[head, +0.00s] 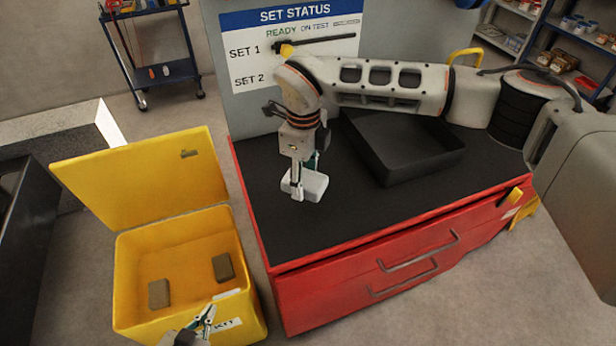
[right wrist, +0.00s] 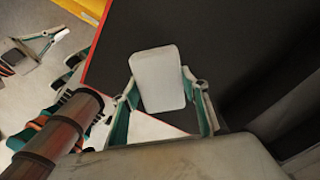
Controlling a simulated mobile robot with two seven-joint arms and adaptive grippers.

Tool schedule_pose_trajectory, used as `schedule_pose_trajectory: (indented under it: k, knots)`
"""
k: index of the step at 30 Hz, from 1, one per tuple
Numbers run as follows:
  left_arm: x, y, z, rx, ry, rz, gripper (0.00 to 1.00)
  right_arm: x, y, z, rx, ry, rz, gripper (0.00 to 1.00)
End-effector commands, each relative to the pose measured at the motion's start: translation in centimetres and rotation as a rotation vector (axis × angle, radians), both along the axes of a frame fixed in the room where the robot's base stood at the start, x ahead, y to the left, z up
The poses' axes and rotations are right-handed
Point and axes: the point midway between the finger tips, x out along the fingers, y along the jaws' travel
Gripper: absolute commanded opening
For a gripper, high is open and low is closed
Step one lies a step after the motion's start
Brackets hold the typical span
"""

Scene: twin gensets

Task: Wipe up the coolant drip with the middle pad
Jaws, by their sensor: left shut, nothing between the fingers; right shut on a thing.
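A white pad (head: 314,184) with rounded corners is in my right gripper (head: 298,180), over the left part of the black worktop (head: 300,236). I cannot tell whether it touches the top. In the right wrist view the white pad (right wrist: 158,78) sits between the two fingers of my right gripper (right wrist: 160,95), which is shut on it. My left gripper (head: 207,314) is shut and empty at the front of the yellow bin; it also shows in the right wrist view (right wrist: 42,45). I cannot make out a coolant drip in either view.
The open yellow bin (head: 125,275) holds two brown-grey blocks (head: 159,293). A black tray (head: 415,165) stands on the worktop, right of the pad. The red cabinet (head: 345,290) has drawer handles at its front. A status board (head: 290,45) is behind.

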Motion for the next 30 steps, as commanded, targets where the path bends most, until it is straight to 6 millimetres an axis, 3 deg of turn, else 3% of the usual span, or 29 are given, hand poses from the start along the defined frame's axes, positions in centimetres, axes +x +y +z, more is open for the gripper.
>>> schedule_pose_trajectory:
  k: [9, 30]
  knots:
    - [-0.5, -0.2, -0.3, -0.008, 0.013, 0.008, 0.0, 0.2, 0.1, 2.1, 0.0, -0.001, -0.003, 0.21]
    - [-0.1, 0.0, 0.0, 0.0, 0.003, -0.001, 0.0, 0.2, 0.1, 2.1, 0.0, -0.001, -0.003, 0.21]
